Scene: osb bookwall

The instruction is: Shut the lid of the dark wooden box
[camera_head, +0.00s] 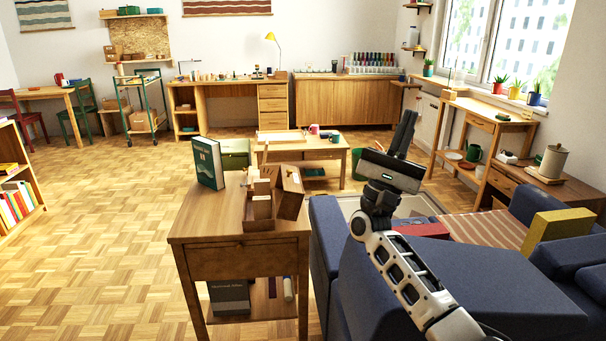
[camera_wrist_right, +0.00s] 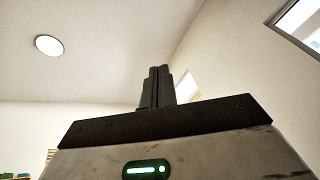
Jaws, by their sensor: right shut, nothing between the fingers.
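The dark wooden box (camera_head: 259,225) stands on the small wooden side table, right of its middle. Its lid (camera_head: 291,193) is open, tilted up and leaning out on the right side of the box. Light wooden or card-like pieces stick up inside. My right gripper (camera_head: 405,130) is raised in the air to the right of the box, above the blue sofa, apart from box and lid. Its fingers point up and are together with nothing between them; they also show shut in the right wrist view (camera_wrist_right: 157,86). My left gripper is not in view.
A green book (camera_head: 208,163) stands upright on the side table (camera_head: 205,215), left of the box. The blue sofa (camera_head: 470,285) fills the lower right, beside the table. A low table (camera_head: 325,153) stands behind. The parquet floor at left is clear.

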